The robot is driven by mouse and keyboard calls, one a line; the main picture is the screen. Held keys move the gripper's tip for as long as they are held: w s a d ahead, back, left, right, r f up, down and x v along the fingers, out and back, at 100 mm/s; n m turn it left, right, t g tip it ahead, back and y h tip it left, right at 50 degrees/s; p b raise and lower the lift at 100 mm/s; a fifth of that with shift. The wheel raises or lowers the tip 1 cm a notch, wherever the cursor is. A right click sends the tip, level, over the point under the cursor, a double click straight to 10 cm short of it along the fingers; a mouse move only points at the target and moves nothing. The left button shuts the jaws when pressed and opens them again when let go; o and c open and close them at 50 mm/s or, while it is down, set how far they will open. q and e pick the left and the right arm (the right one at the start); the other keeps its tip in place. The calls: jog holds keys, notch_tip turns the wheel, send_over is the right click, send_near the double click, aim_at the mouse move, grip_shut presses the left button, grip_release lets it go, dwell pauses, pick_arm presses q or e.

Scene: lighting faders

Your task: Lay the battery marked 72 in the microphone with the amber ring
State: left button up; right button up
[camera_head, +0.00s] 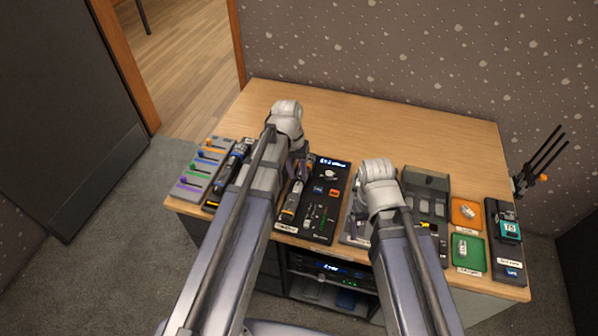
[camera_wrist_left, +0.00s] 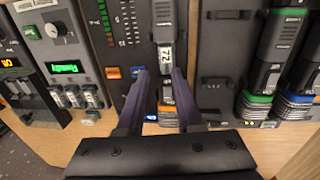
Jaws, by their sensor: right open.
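The microphone with the amber ring (camera_wrist_left: 168,109) lies in the middle of the left wrist view, and it shows partly in the head view (camera_head: 290,212) below my left gripper. The battery marked 72 (camera_wrist_left: 166,55) shows its white label in line with the microphone's body; whether it is fully seated I cannot tell. My left gripper (camera_wrist_left: 160,72) is open, with its two fingers on either side of the microphone and the label's near end. It also shows in the head view (camera_head: 298,170). My right gripper (camera_head: 361,222) is open, mostly hidden by its own arm.
The black mixer panel (camera_head: 325,200) is beside the amber microphone. An orange tray (camera_head: 454,220), a green tray (camera_head: 483,254) and a dark device with a teal block (camera_head: 508,269) are right. The table's rear is clear.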

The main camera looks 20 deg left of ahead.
aim_at(298, 187)
pick_arm(q)
jog(key=shift+f+b, duration=2.5)
jog(key=shift+f, duration=0.3)
pick_arm(e)
jog(key=shift+f, duration=2.8)
pick_arm(q)
jog(key=shift+r, duration=0.1)
jog(key=shift+c, duration=0.4)
pick_arm(e)
jog(key=shift+r, duration=0.1)
pick_arm(q)
grip_shut()
jog(key=shift+r, duration=0.1)
pick_arm(e)
jog(key=shift+r, duration=0.1)
pick_arm(q)
jog(key=shift+r+p, duration=2.2)
jog(key=shift+p, duration=0.15)
pick_arm(e)
notch_tip(298, 187, up, 4)
jog(key=shift+r, duration=0.15)
